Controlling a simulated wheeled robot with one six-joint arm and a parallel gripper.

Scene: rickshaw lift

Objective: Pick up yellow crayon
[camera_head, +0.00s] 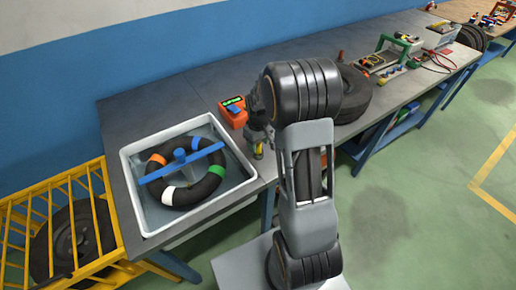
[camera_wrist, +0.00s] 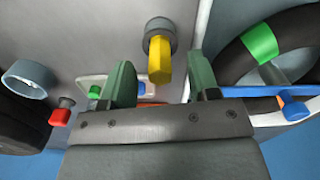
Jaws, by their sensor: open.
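The yellow crayon (camera_wrist: 159,62) shows in the wrist view as a short faceted yellow stick with a dark grey round piece at its far end. It lies between the two green fingers of my gripper (camera_wrist: 162,82), with visible gaps on both sides. The gripper is open and holds nothing. In the head view the crayon (camera_head: 258,151) is a small yellow spot near the bench's front edge, just below my gripper (camera_head: 259,139). My arm hides part of the area behind it.
A white tray (camera_head: 133,180) of water with a tire (camera_head: 205,186) stands left of the gripper. An orange device (camera_head: 233,113) sits close behind it. More tires (camera_head: 352,93) lie to the right. A yellow cage (camera_head: 20,215) stands at far left. A red knob (camera_wrist: 60,115) shows in the wrist view.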

